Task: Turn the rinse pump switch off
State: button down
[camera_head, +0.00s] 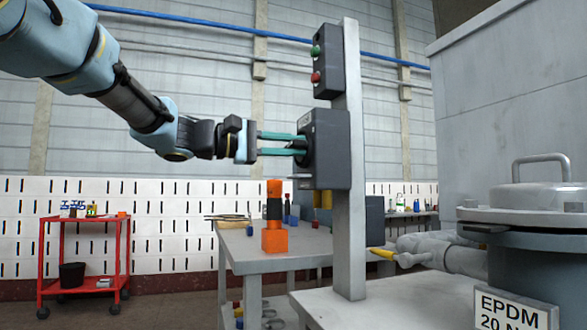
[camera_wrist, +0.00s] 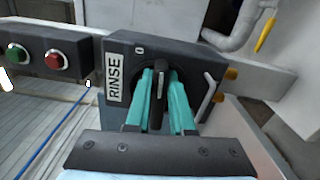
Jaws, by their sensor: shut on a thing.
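The rinse pump switch box (camera_head: 334,150) is a dark grey box on an upright grey post, at the centre of the head view. In the wrist view the box (camera_wrist: 200,55) carries a white RINSE label (camera_wrist: 114,77) and a "0" mark near its far edge. Its black rotary knob (camera_wrist: 158,75) sits in the middle of the face, its handle running roughly up and down in that view, with the "0" a little left of its far end. My gripper (camera_head: 302,144) reaches in from the left, its teal fingers (camera_wrist: 163,88) on either side of the knob handle, shut on it.
A smaller box with a green button (camera_head: 315,51) and a red button (camera_head: 316,77) is above on the same post (camera_head: 349,255). A bare handle (camera_wrist: 208,97) stands out near the switch. A workbench (camera_head: 285,248) with orange blocks is behind, and a large tank (camera_head: 530,218) stands right.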

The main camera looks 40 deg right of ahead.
jog(key=shift+f+m+b, duration=0.2)
jog(key=shift+m+b, duration=0.4)
jog(key=shift+b, duration=0.25)
jog(key=c, duration=0.8)
grip_release()
jog(key=v, duration=1.1)
jog(key=shift+d, duration=0.1)
